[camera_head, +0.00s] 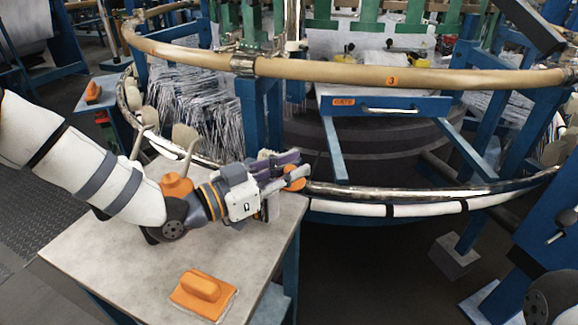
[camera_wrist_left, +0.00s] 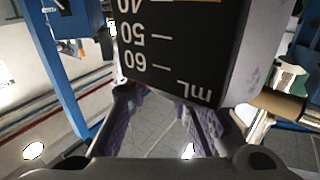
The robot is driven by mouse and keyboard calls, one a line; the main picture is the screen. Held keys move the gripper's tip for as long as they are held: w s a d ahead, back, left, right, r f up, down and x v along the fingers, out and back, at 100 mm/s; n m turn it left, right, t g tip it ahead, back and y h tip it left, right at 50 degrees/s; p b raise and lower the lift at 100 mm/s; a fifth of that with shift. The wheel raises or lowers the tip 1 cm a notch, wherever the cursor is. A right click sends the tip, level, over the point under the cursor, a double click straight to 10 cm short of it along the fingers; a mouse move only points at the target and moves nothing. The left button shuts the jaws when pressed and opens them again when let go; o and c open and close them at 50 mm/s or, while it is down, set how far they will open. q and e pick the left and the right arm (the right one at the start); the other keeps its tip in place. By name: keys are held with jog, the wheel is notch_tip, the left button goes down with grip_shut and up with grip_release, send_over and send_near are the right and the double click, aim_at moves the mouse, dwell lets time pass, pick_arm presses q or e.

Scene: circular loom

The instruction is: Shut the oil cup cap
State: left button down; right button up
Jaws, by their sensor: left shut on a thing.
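The cap's hinge and exact angle cannot be made out. My right gripper is not in view.
An orange-handled block (camera_head: 202,290) lies on the table's (camera_head: 120,245) front part. The loom's tan ring (camera_head: 330,70) and lower metal rail (camera_head: 400,193) curve close behind and right of the gripper. The table's middle is clear.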

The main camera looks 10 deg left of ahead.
pick_arm(q)
jog(key=shift+s+g+h, duration=0.1)
jog(key=shift+g+h, duration=0.2)
jog(key=shift+h, duration=0.1)
jog(key=c, duration=1.4)
grip_release()
jog(key=v, duration=0.7)
jog(key=shift+s+a, duration=0.2)
jog(key=shift+s, duration=0.05)
